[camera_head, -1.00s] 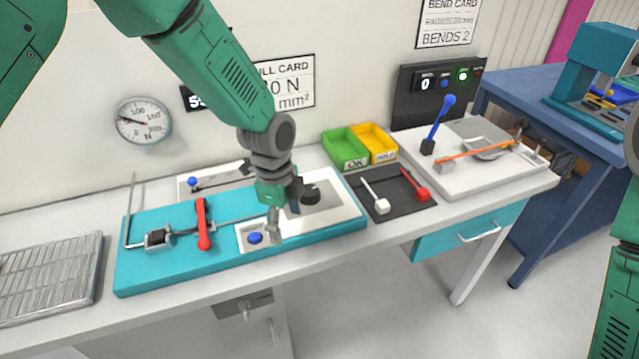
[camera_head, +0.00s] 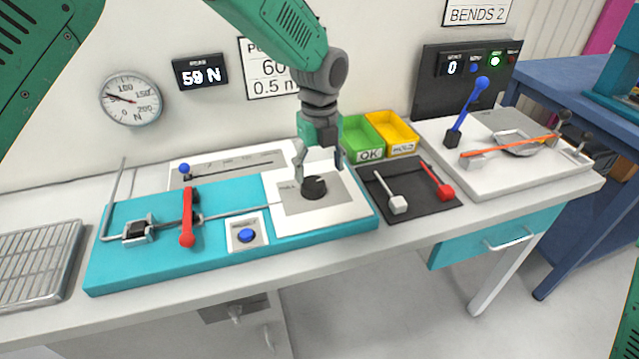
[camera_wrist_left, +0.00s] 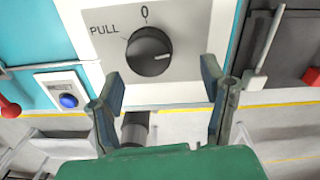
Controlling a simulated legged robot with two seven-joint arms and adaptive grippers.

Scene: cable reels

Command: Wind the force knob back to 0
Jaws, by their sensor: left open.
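The force knob (camera_head: 314,187) is a black round knob on the white plate of the turquoise tester. In the left wrist view the knob (camera_wrist_left: 149,52) has a light pointer line aimed to the right, away from the "0" mark above it; "PULL" is printed at its upper left. My left gripper (camera_head: 319,168) is open just above and behind the knob in the head view. In the left wrist view its two fingers (camera_wrist_left: 162,88) are spread, with nothing between them, and the knob lies beyond the tips. The display (camera_head: 200,71) reads 59 N. My right gripper is out of view.
A blue button (camera_head: 247,236) and a red lever (camera_head: 188,218) are left of the knob. A dark mat (camera_head: 425,205) with white and red tools, green and yellow bins (camera_head: 362,138), and a bending fixture (camera_head: 495,185) are to the right. A round gauge (camera_head: 131,98) hangs behind.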

